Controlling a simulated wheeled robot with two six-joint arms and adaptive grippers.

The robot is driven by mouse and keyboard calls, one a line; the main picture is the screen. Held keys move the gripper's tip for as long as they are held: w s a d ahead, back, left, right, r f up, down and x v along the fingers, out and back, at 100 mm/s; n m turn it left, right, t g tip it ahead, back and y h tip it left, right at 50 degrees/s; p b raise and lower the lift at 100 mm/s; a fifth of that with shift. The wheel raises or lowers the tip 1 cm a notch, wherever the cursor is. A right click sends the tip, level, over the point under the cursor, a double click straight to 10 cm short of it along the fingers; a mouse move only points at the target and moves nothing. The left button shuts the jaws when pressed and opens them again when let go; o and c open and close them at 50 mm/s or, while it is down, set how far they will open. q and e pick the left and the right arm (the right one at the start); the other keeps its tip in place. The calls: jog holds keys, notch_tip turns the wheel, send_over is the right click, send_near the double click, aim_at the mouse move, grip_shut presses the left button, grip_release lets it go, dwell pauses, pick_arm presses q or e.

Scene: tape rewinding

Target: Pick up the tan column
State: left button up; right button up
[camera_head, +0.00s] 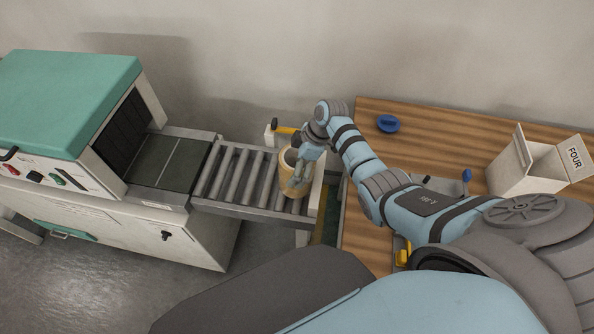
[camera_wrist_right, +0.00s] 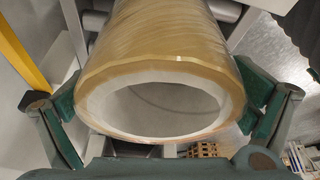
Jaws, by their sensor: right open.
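The tan column (camera_head: 290,181) is a hollow roll standing on the roller conveyor in the head view. In the right wrist view the tan column (camera_wrist_right: 160,70) fills the middle, with its pale round opening facing the camera. My right gripper (camera_head: 300,178) is at the column in the head view. In the right wrist view its green fingers stand open on both sides of the column; I cannot tell whether they touch it. My left gripper is not in view.
The roller conveyor (camera_head: 237,181) leads from a green-topped machine (camera_head: 65,95) at the left. A wooden table (camera_head: 440,135) at the right holds a blue tape roll (camera_head: 388,124) and an open white box (camera_head: 525,165) marked FOUR. A yellow part (camera_head: 286,130) stands behind the column.

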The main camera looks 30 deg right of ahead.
jog(key=shift+s+r, duration=0.15)
jog(key=c, duration=1.5)
jog(key=shift+c, duration=0.2)
